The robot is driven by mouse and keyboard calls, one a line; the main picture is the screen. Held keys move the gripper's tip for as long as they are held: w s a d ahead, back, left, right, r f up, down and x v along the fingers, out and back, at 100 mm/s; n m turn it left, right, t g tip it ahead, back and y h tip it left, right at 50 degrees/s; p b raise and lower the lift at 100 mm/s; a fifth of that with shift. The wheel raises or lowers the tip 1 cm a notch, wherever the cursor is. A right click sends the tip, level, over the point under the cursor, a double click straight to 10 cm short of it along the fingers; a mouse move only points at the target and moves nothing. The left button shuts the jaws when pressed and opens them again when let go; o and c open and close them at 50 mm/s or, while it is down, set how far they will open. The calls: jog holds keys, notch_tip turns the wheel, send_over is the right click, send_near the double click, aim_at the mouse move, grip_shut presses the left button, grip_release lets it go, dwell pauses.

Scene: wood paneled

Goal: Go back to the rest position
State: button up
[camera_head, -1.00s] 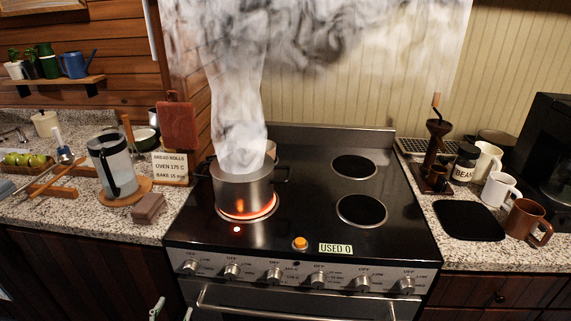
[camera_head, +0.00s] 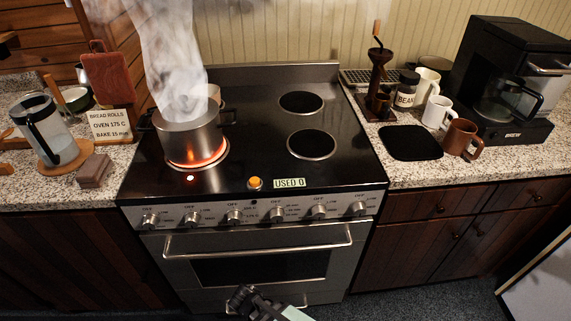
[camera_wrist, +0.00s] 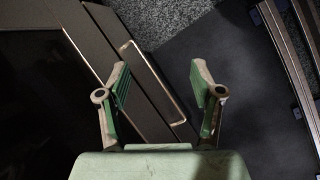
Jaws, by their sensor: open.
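My gripper (camera_wrist: 161,88) is open and empty in the wrist view, its two fingers apart with green inner pads. Behind the fingers in that view are a dark panel with a metal handle (camera_wrist: 152,82) and dark floor. In the head view part of my arm shows at the bottom middle, low in front of the stove (camera_head: 262,165). Nothing is held.
A steaming pot (camera_head: 190,130) stands on a glowing left burner. The oven handle (camera_head: 258,241) sticks out at the front. Mugs (camera_head: 461,138) and a coffee machine (camera_head: 515,85) stand on the right counter. A glass pitcher (camera_head: 45,130) stands at left. Floor at lower right is partly clear.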

jog(key=s+d+f+m+g+y, duration=0.2)
jog(key=s+d+m, duration=0.4)
jog(key=d, duration=0.3)
jog(key=s+d+f+m+g+y, duration=0.3)
jog(key=s+d+f+m+g, duration=0.1)
jog(key=s+d, duration=0.4)
jog(key=shift+d+m+g+p, duration=0.35)
jog(key=shift+d+m+g, duration=0.35)
jog(key=shift+d+m, duration=0.35)
jog(key=shift+s+d, duration=0.1)
